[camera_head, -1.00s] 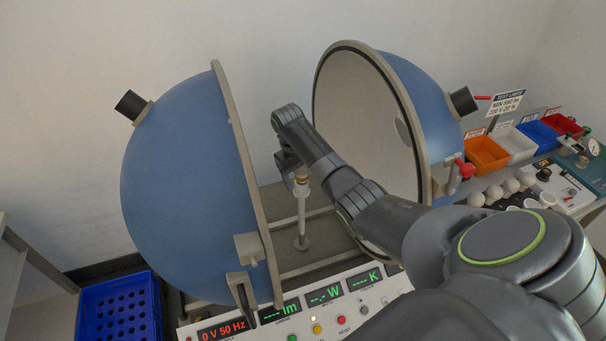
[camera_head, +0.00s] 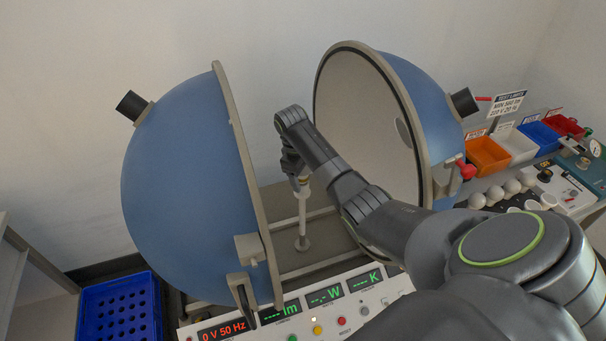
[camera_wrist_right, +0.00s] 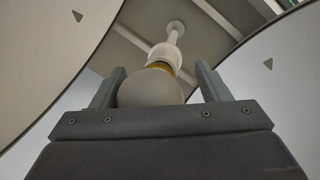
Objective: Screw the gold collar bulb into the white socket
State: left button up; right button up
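The bulb is a white globe (camera_wrist_right: 150,88) with a gold collar (camera_wrist_right: 160,67), in the right wrist view. Its collar end meets the white socket (camera_wrist_right: 164,52) on top of a thin white post. In the head view the white socket (camera_head: 304,193) stands upright between the sphere halves, with a bit of gold at its top. My right gripper (camera_wrist_right: 160,82) has a finger on each side of the globe. A gap shows between the globe and the right-hand finger, so it looks open. How far the collar sits in the socket is hidden. My left gripper is out of view.
Blue sphere halves stand left (camera_head: 185,190) and right (camera_head: 425,115) of the post, close around my right arm. A control panel (camera_head: 330,312) lies in front. A blue crate (camera_head: 118,308) is lower left. Coloured bins (camera_head: 488,155) and several white bulbs are at right.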

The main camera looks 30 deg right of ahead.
jog(key=n, duration=0.3)
jog(key=n+t, duration=0.1)
jog(key=shift+w+d+n, duration=0.1)
jog(key=shift+d+n, duration=0.15)
jog(key=shift+n, duration=0.05)
jog(key=n, duration=0.4)
jog(key=shift+w+d+t, duration=0.1)
jog(key=shift+d+t, duration=0.15)
jog(key=shift+t, duration=0.05)
jog(key=n, duration=0.3)
jog(key=n+y, duration=0.1)
jog(key=shift+w+d+n, duration=0.15)
jog(key=shift+d+n, duration=0.1)
jog(key=shift+n, duration=0.15)
jog(key=n, duration=0.4)
jog(key=shift+w+d+t+y, duration=0.2)
jog(key=shift+t+y, duration=0.1)
jog(key=shift+t, duration=0.1)
jog(key=shift+s, duration=0.1)
